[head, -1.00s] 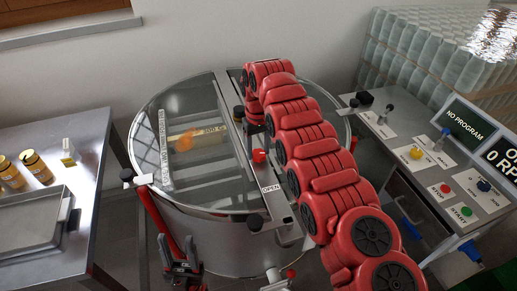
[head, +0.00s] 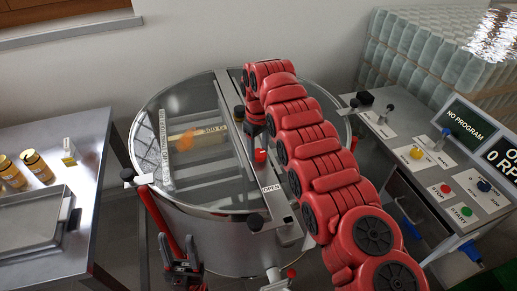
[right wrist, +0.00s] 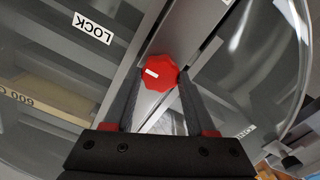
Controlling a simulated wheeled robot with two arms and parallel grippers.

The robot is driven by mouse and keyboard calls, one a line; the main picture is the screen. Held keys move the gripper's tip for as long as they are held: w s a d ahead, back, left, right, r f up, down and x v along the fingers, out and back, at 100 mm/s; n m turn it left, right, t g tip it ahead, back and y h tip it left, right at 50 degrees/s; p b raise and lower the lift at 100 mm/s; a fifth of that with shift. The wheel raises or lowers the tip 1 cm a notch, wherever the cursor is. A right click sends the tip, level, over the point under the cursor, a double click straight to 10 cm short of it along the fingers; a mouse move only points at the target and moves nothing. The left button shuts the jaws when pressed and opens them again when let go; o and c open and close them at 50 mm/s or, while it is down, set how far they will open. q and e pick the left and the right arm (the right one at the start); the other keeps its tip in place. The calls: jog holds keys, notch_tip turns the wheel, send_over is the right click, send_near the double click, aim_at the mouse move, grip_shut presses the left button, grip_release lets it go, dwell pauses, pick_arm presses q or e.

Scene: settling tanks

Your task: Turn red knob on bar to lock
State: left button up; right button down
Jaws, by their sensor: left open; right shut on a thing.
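The red knob (head: 260,156) sits on the metal bar across the round glass-topped tank (head: 212,211). An OPEN label (head: 271,188) lies on the bar nearer me. In the right wrist view the knob (right wrist: 160,73) is between the two fingers of my right gripper (right wrist: 158,80), which is shut on it. The white mark on the knob's top points left in that view. A LOCK label (right wrist: 93,28) lies to the upper left of it. My left gripper (head: 181,267) is open and empty, low in front of the tank.
A steel table (head: 90,135) with a tray (head: 35,222) and small amber jars stands at left. A control panel (head: 450,165) with coloured buttons stands at right, before stacked clear jars (head: 430,50). Black clamps sit around the tank rim. My right arm crosses the tank's right side.

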aim_at(258, 152)
jog(key=shift+c, duration=1.1)
grip_release()
jog(key=shift+r, duration=0.1)
jog(key=shift+r, duration=0.35)
notch_tip(258, 152, up, 2)
jog(key=shift+a+r, duration=0.15)
jog(key=shift+r, duration=0.05)
notch_tip(258, 152, up, 14)
jog(key=p, duration=1.5)
